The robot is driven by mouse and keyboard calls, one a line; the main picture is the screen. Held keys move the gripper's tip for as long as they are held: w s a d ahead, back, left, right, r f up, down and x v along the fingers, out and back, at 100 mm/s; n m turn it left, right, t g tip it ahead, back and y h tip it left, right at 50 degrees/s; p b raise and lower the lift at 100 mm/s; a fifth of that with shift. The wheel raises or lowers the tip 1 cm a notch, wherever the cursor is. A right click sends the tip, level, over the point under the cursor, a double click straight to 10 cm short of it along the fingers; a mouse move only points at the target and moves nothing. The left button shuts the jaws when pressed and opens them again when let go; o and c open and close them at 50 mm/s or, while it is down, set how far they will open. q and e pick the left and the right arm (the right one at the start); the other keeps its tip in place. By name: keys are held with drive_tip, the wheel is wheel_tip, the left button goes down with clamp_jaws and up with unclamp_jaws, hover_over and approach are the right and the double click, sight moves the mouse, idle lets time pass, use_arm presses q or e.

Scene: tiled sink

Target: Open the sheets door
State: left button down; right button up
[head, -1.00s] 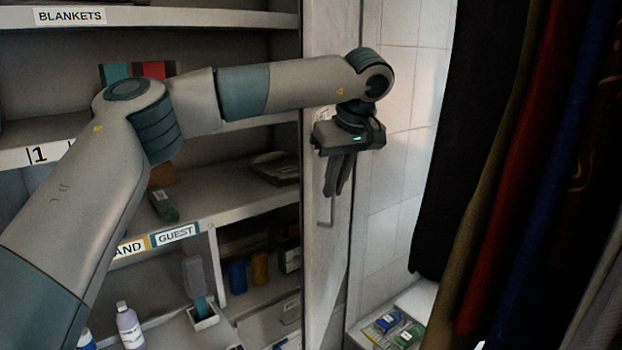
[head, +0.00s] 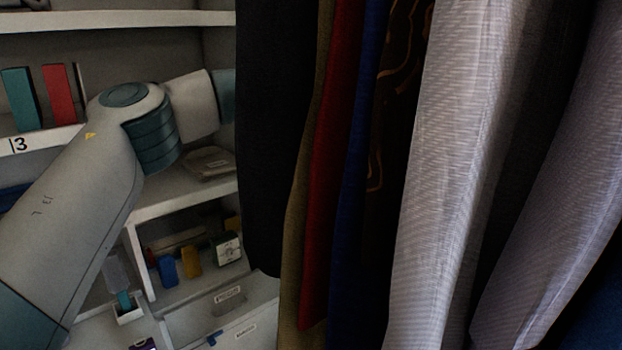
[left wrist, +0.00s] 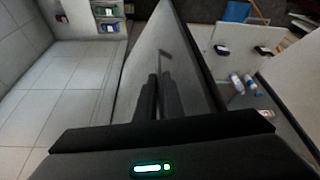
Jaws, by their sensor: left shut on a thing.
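The door (left wrist: 188,62) is a grey panel running away from the camera in the left wrist view, with a bar handle (left wrist: 165,52) on its face. No label on it can be read. My left gripper (left wrist: 162,82) is shut on the handle; its dark fingers lie along the panel and cover the grip itself. In the head view, hanging cloths cover the door and this gripper, and only part of my left arm shows. My right gripper is in neither view.
Hanging cloths (head: 440,170) fill the right of the head view. Open shelves (head: 190,190) with books, boxes and small items stand at left. The left wrist view shows a tiled wall (left wrist: 50,90) left of the door and shelves with bottles (left wrist: 238,84) right of it.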

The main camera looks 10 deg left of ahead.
use_arm(q)
drive_tip(key=shift+a+r, duration=0.2)
drive_tip(key=shift+a, duration=0.1)
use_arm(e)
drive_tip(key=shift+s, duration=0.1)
